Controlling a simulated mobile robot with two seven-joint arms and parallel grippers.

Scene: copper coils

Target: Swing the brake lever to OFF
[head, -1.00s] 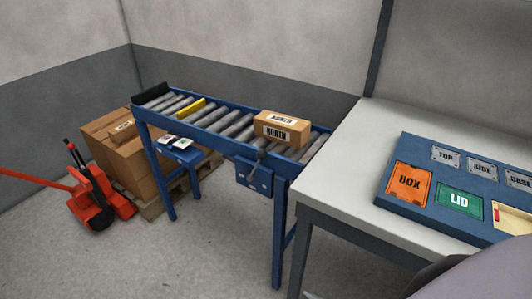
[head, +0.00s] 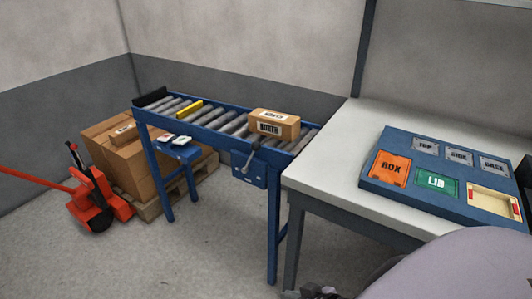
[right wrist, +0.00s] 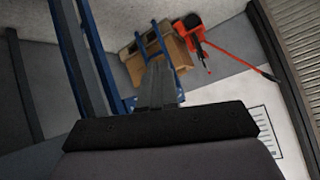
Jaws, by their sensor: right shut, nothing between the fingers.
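The brake lever (head: 250,159) is a short grey handle with a dark knob. It is mounted on a blue box (head: 249,174) on the near side of the roller conveyor (head: 228,120). It leans with its knob up and slightly right; its markings are too small to read. My right gripper (head: 316,292) shows only partly at the bottom edge of the head view, well below and apart from the lever. In the right wrist view its fingers (right wrist: 158,84) are together and empty. My left gripper is not in view.
A carton marked NORTH (head: 274,124) sits on the rollers. A grey table (head: 325,161) with a blue panel (head: 381,181) stands right of the conveyor. A red pallet jack (head: 98,200) and stacked cartons (head: 122,150) are at left. The floor in front is clear.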

